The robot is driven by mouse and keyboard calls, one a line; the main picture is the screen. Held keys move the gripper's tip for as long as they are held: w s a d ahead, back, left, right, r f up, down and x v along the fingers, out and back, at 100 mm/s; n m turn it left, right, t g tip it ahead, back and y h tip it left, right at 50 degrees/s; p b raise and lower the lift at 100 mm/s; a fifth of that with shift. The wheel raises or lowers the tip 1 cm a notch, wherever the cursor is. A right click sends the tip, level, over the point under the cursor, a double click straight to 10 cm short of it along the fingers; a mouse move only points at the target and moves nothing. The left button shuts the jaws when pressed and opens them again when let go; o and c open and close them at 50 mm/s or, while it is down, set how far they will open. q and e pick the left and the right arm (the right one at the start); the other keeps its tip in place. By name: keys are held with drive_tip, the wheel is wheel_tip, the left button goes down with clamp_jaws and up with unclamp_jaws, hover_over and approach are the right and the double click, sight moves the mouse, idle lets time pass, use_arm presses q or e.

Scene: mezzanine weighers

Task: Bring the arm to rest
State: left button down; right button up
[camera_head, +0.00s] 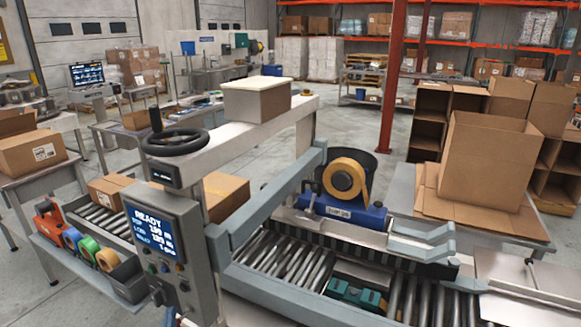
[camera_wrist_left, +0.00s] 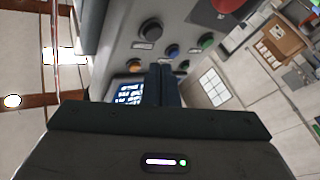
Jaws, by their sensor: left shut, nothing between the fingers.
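My left gripper (camera_wrist_left: 164,72) shows in the left wrist view with its dark fingers shut together and nothing between them. Beyond the fingertips is the grey control panel (camera_wrist_left: 195,50) with several round buttons, a red knob (camera_wrist_left: 228,5) and a lit screen (camera_wrist_left: 130,94). I cannot tell how far the fingertips are from the panel. In the head view the same control panel (camera_head: 188,285) stands at the lower left with its screen (camera_head: 152,230) reading READY. I cannot clearly make out my left gripper there. My right gripper is in neither view.
A taping machine with a tape roll (camera_head: 345,178) stands over a roller conveyor (camera_head: 285,262). A beam with a black handwheel (camera_head: 175,141) and a box (camera_head: 256,102) rises behind the panel. An open carton (camera_head: 490,160) stands on the right table. Floor shows behind.

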use_arm(q)
drive_tip(key=s+d+f+m+g+h, duration=0.4)
drive_tip(key=s+d+m+g+h, duration=0.4)
drive_tip(key=d, duration=0.3)
drive_tip(key=s+a+f+g+y, duration=0.15)
drive_tip(key=s+g, duration=0.35)
drive_tip(key=s, duration=0.6)
drive_tip(key=s+a+f+g+y, duration=0.1)
drive_tip(key=s+a+g+y, duration=0.25)
drive_tip(key=s, duration=0.75)
wheel_tip(320, 180, down, 34)
drive_tip(key=a+r+g+b, duration=0.1)
drive_tip(key=a+g+b, duration=0.1)
drive_tip(key=a+b, duration=0.15)
drive_tip(key=s+f+b, duration=0.3)
drive_tip(key=s+f, duration=1.5)
drive_tip(key=f, duration=0.4)
drive_tip(key=shift+s+a+f+g+h, duration=0.15)
drive_tip(key=shift+s+f+g+h, duration=0.05)
drive_tip(key=shift+f+g+h, duration=0.15)
